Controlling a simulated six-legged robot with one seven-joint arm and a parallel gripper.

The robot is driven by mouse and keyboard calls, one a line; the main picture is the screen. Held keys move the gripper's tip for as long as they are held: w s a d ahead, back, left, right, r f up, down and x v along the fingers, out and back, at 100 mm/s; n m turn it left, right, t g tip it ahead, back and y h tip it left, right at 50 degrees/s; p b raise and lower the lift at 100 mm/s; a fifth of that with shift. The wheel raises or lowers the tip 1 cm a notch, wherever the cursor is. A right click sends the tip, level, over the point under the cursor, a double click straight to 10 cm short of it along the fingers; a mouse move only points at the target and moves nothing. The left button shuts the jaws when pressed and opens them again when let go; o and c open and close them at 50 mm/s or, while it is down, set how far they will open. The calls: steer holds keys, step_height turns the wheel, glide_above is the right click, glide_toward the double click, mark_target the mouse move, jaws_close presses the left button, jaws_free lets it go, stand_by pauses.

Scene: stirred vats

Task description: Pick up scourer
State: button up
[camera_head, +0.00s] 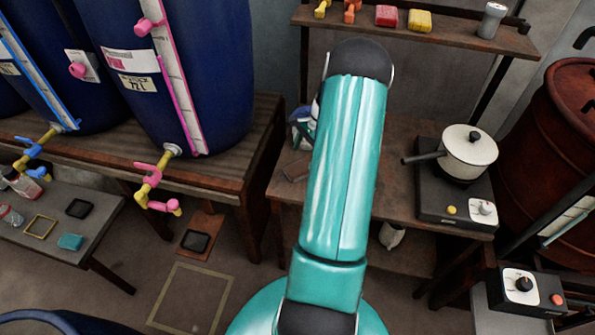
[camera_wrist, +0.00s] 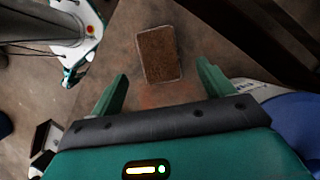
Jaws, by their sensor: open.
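A brown, rough-faced rectangular pad with a pale edge (camera_wrist: 159,53), which looks like the scourer, lies flat on a brownish surface in the wrist view. My gripper (camera_wrist: 162,74) is open in the wrist view, with its two green fingers apart. The pad shows beyond and between the fingertips, and no finger appears to touch it. How far the gripper is above it is hard to tell. In the head view my teal arm reaches away over the wooden bench and hides the gripper.
A white pot (camera_head: 468,150) stands on a hotplate (camera_head: 455,203) to the arm's right. A shelf (camera_head: 455,38) with small coloured items is above the bench. Blue barrels (camera_head: 200,70) with taps stand at left, and a rusty drum (camera_head: 560,130) at right.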

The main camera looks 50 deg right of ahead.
mark_target(297, 168)
steer(key=shift+x, duration=2.75)
steer(key=c, duration=1.1)
steer(key=shift+c, duration=0.2)
steer(key=shift+r, duration=0.15)
steer(key=shift+r, duration=0.45)
steer(key=r, duration=0.2)
steer(key=shift+s+a+r, duration=0.15)
steer(key=shift+a+r, duration=0.05)
steer(key=shift+r, duration=0.1)
steer(key=s+a+r, duration=0.9)
steer(key=shift+s+a, duration=0.35)
steer(key=shift+s, duration=0.05)
steer(key=shift+r, duration=0.15)
